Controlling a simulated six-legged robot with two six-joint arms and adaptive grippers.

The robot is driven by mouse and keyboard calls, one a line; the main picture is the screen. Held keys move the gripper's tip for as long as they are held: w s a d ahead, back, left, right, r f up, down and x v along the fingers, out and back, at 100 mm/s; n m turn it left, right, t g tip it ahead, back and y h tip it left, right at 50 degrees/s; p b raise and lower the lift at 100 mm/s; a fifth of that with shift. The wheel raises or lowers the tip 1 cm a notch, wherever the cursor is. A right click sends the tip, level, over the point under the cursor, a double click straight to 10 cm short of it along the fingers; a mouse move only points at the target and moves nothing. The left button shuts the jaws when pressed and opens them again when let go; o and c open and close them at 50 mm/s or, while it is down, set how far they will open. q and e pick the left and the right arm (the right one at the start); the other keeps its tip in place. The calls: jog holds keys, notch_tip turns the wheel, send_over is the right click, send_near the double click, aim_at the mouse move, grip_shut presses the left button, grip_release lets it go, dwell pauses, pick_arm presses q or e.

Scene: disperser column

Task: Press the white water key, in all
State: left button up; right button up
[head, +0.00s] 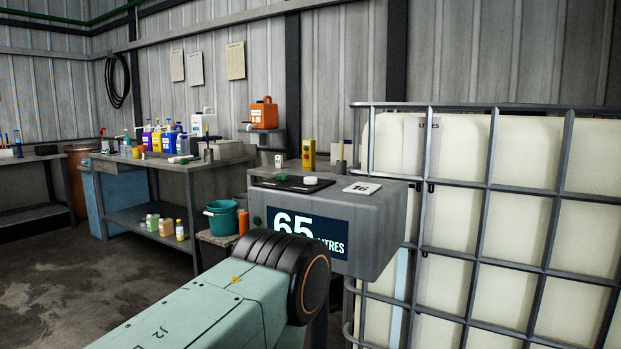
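The white water key (310,180) is a small round white button on a black panel (292,185) on top of the grey disperser box (385,225). A green key (282,177) sits to its left on the same panel. The box's front display (307,232) reads 65 litres. One of my arm links fills the lower middle of the head view, in front of the box, and its round joint hides part of the display's lower left. Neither gripper is in view.
A white card marked 16 (362,188) lies right of the panel. A yellow post with buttons (308,154) stands behind. A caged white tank (490,220) fills the right. A teal bucket (221,217) and a bench with bottles (170,170) are on the left.

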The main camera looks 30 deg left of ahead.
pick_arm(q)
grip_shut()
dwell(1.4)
